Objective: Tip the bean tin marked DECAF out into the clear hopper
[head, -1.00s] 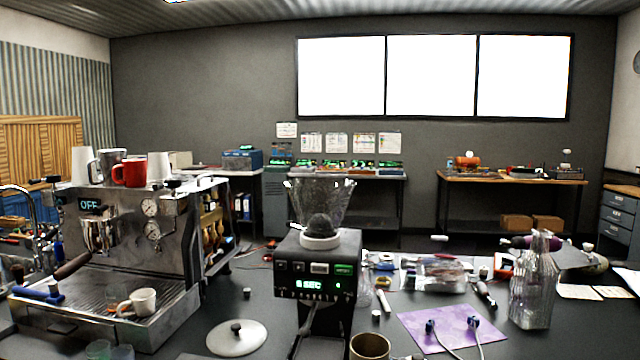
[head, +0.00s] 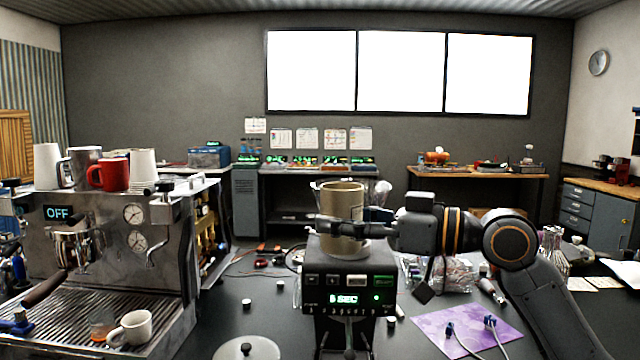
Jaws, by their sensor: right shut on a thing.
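My right gripper (head: 345,228) reaches in from the right and is shut on a tan, straight-sided tin (head: 343,198). The tin stands upright in the grip, in front of the clear hopper (head: 376,194) in this view. No DECAF marking can be read on it, and its contents cannot be seen. The tin and the fingers hide most of the hopper; its right edge and pale collar (head: 372,249) show. The hopper sits on the black grinder (head: 348,281), whose lit display reads SEC. My left gripper is not in view.
A steel espresso machine (head: 105,255) with cups on top stands at the left. A round lid (head: 246,348) lies at the front. A purple mat (head: 465,328) with small tools lies at the right, and a clear ribbed decanter (head: 552,240) is partly behind my arm.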

